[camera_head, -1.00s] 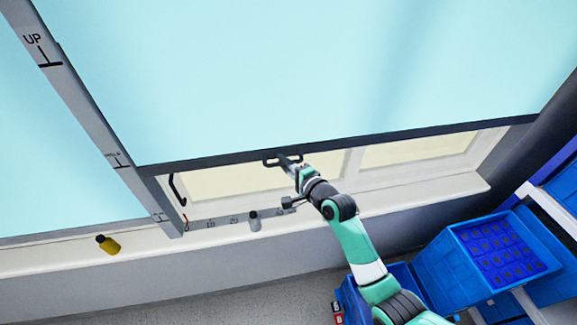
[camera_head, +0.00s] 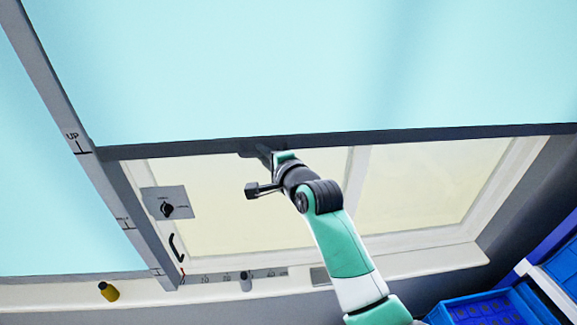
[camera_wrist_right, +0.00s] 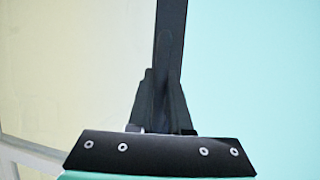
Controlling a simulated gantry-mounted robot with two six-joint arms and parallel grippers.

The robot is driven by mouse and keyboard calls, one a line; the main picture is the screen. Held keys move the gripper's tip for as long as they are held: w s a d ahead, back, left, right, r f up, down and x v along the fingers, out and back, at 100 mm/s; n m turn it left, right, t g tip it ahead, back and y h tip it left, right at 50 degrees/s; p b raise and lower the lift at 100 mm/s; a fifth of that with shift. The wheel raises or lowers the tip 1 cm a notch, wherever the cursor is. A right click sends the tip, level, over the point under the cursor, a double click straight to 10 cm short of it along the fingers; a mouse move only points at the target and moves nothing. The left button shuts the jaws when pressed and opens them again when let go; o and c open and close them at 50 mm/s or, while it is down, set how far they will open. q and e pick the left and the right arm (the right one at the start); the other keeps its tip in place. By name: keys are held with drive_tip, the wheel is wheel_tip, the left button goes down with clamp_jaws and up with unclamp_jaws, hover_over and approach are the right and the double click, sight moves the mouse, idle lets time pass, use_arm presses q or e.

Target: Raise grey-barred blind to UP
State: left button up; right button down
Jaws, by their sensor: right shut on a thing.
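The pale blue blind (camera_head: 320,70) has a dark grey bar (camera_head: 420,135) along its bottom edge. The bar runs across the window, and its left end meets the post close to the level of the UP mark (camera_head: 75,142). In the right wrist view the bar (camera_wrist_right: 172,20) runs upright between the gripper's fingers (camera_wrist_right: 162,95), with the blue blind at the right. My left gripper is not in view.
The grey post (camera_head: 112,195) carries further marks lower down. A rotary switch plate (camera_head: 177,196) and a black handle (camera_head: 176,247) are at the window's left. Blue crates (camera_head: 490,308) are at lower right.

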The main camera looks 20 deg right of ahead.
drive_tip(key=shift+r+p, duration=0.3)
drive_tip(key=shift+r, duration=1)
drive_tip(key=c, duration=0.8)
unclamp_jaws()
drive_tip(key=shift+c, duration=0.2)
